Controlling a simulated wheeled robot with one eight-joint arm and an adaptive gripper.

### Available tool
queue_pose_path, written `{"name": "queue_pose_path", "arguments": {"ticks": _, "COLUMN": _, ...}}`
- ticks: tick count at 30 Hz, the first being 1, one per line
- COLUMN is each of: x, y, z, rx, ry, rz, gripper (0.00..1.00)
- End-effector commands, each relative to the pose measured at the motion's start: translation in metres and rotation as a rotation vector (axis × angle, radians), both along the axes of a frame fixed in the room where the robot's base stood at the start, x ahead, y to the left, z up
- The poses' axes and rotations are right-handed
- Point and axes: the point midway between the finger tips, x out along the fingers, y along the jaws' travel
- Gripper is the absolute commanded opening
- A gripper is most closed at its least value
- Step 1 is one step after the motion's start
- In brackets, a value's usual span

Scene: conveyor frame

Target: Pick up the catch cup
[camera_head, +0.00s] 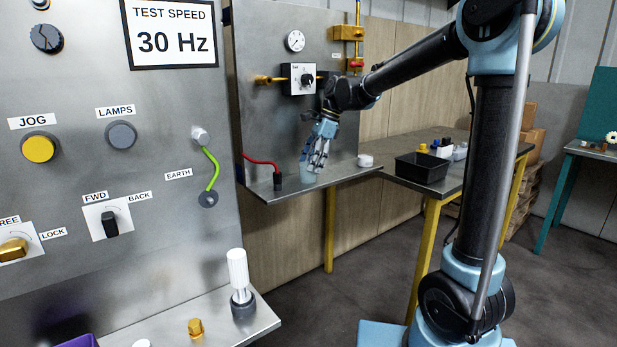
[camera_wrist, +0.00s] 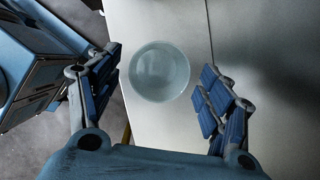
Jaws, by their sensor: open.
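The catch cup (camera_wrist: 160,71) is a pale, translucent round cup, seen from above in the wrist view on a light metal shelf. In the head view the cup (camera_head: 308,178) stands on the shelf under the grey panel, partly hidden by the fingers. My gripper (camera_head: 318,158) points down at it from above. In the wrist view my gripper (camera_wrist: 158,95) is open, with one blue-padded finger on each side of the cup. Gaps show between the cup and the fingers, and nothing is held.
The shelf (camera_head: 345,169) also bears a black plug with a red cable (camera_head: 277,180) left of the cup and a small white round part (camera_head: 365,160) to the right. The panel with a dial box (camera_head: 300,79) rises behind. A table with a black bin (camera_head: 421,167) stands right.

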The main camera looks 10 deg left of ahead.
Motion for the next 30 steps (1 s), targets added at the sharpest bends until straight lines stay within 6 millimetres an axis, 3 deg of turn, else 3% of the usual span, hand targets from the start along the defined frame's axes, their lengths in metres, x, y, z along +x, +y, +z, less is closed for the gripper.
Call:
{"name": "queue_pose_path", "arguments": {"ticks": 6, "x": -0.003, "y": 0.007, "z": -0.023, "rx": 0.0, "ry": 0.0, "rz": 0.0, "gripper": 0.72}}
{"name": "queue_pose_path", "arguments": {"ticks": 15, "x": -0.004, "y": 0.008, "z": -0.026, "rx": 0.0, "ry": 0.0, "rz": 0.0, "gripper": 0.72}}
{"name": "queue_pose_path", "arguments": {"ticks": 21, "x": -0.004, "y": 0.008, "z": -0.026, "rx": 0.0, "ry": 0.0, "rz": 0.0, "gripper": 0.27}}
{"name": "queue_pose_path", "arguments": {"ticks": 30, "x": -0.004, "y": 0.008, "z": -0.026, "rx": 0.0, "ry": 0.0, "rz": 0.0, "gripper": 0.27}}
